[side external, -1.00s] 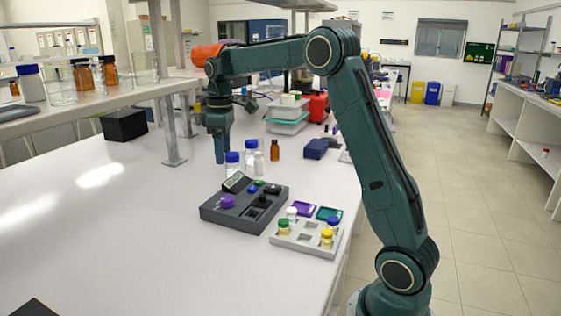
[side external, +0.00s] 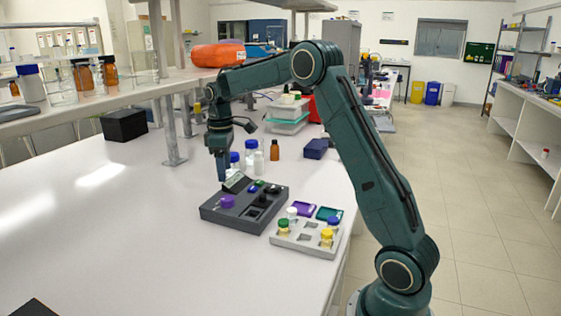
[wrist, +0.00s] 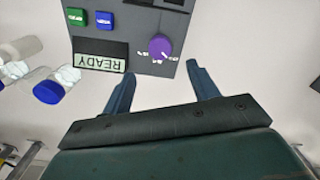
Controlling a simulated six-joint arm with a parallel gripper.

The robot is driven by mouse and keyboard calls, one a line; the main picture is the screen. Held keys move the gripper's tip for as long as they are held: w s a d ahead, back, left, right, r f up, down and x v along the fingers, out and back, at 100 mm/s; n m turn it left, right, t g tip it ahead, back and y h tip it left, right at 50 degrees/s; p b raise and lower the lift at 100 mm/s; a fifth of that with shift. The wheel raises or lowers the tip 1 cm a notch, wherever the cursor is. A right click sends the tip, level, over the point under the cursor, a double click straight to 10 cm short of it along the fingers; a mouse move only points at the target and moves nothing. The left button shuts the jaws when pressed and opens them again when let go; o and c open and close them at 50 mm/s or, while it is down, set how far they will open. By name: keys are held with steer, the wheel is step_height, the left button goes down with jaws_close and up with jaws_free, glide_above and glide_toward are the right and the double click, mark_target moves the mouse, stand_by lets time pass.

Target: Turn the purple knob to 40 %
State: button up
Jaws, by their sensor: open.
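The purple knob (side external: 227,202) sits on the left front part of the dark grey rig (side external: 243,213). In the wrist view the knob (wrist: 160,47) is on the panel beside a display reading READY (wrist: 99,62), with small scale marks around it that I cannot read clearly. My gripper (wrist: 160,80) is open and empty in the wrist view, its two blue fingers apart and pointing towards the rig's edge, the knob lying just beyond them. In the side view my gripper (side external: 222,178) hangs above and behind the rig, apart from the knob.
Blue-capped bottles (side external: 235,162) and a brown bottle (side external: 275,150) stand close behind the rig. A grey tray (side external: 307,240) with several capped vials is at its right. Green (wrist: 76,17) and blue (wrist: 104,20) buttons sit near the display. The bench left of the rig is clear.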

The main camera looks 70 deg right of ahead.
mark_target(227, 198)
step_height(227, 198, down, 9)
steer(key=shift+f, duration=0.2)
stand_by(0.3)
steer(key=shift+c, duration=0.2)
steer(key=c, duration=0.9)
